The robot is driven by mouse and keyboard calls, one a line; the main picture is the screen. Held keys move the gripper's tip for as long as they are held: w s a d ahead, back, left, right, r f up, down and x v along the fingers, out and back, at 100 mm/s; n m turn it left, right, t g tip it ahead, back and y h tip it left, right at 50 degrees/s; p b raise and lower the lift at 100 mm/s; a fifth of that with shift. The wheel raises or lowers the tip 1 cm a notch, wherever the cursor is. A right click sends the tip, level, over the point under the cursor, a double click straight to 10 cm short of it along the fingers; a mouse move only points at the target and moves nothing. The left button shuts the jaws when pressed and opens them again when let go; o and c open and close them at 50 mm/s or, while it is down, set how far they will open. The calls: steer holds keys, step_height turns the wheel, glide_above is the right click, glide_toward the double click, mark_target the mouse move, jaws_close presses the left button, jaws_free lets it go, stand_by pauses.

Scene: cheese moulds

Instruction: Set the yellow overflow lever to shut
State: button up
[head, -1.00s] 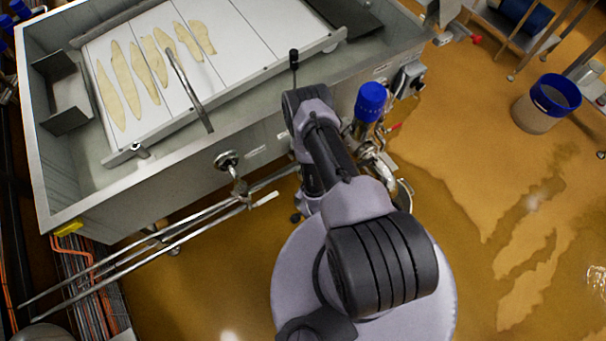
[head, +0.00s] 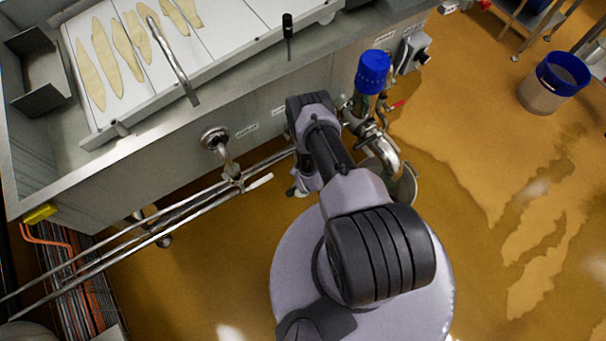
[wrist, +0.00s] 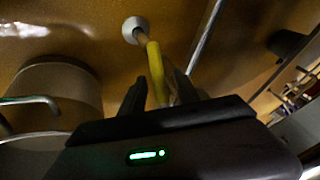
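The yellow lever (wrist: 156,70) shows in the wrist view as a slim yellow bar. Its far end runs to a pale round fitting (wrist: 135,30). My gripper (wrist: 160,82) is open, with one dark finger on each side of the lever in the picture. I cannot tell whether either finger touches it or how deep it sits between them. In the head view my arm covers the gripper's fingers and the lever, so the lever's angle against its pipe is hidden there.
The steel vat (head: 165,165) stands at the upper left, with pipes (head: 190,205) along its front. A blue-capped fitting (head: 373,72) and bent steel pipework (head: 385,150) stand just right of my arm. A blue-rimmed bucket (head: 552,85) stands at right on wet, open floor.

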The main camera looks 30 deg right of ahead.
jaws_close()
stand_by(1.4)
